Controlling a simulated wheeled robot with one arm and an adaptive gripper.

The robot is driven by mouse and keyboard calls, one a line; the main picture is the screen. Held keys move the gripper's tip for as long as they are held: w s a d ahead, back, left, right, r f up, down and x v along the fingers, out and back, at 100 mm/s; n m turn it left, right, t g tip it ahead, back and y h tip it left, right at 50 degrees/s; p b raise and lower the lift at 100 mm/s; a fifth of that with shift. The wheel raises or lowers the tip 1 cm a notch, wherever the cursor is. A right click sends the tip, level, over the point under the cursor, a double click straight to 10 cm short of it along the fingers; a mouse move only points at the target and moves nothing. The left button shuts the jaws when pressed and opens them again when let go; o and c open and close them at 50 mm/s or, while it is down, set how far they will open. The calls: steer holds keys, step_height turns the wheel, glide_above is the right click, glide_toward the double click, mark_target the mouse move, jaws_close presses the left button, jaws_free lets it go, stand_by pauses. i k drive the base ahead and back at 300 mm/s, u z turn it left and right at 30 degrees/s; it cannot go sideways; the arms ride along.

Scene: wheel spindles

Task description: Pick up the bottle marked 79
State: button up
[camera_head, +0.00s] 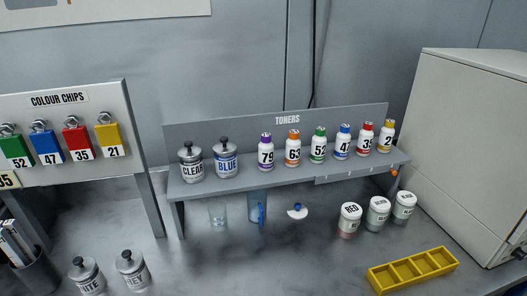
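The bottle marked 79 (265,154) is a white bottle with a purple cap and purple bands. It stands upright on the grey toner shelf (328,168), between the can marked BLUE (226,160) on its left and the bottle marked 63 (293,150), with orange bands, on its right. My gripper is not in view.
More bottles marked 52 (318,145), 47 and 35 continue right along the shelf, with a yellow-banded one last. A CLEAR can (191,163) stands at the left end. Jars, a yellow tray (412,271) and a glass (217,215) stand below.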

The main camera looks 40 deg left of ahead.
mark_target(266, 147)
steer(key=u, duration=2.6)
steer(key=k, duration=0.25)
